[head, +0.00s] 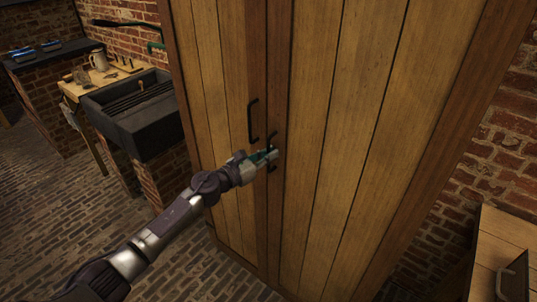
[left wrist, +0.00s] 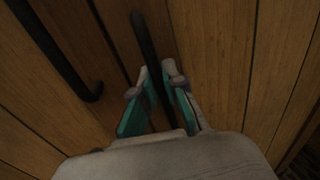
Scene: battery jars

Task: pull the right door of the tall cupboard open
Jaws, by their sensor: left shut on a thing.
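The tall wooden cupboard fills the middle of the head view. Its right door (head: 345,130) and left door (head: 222,75) look shut, meeting at a vertical seam. The left door's black handle (head: 253,120) is free; it also shows in the left wrist view (left wrist: 62,55). My left gripper (head: 271,154) is at the right door's black handle (head: 272,167). In the left wrist view the teal-sided fingers (left wrist: 160,92) are closed on either side of that handle (left wrist: 147,42). The lower part of the handle is partly hidden between the fingers. My right gripper is not in view.
A dark sink (head: 135,110) and a wooden counter with a mug (head: 99,61) stand to the left of the cupboard. A low wooden cabinet (head: 500,245) stands at the lower right by the brick wall. Brick floor (head: 65,215) lies open at the lower left.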

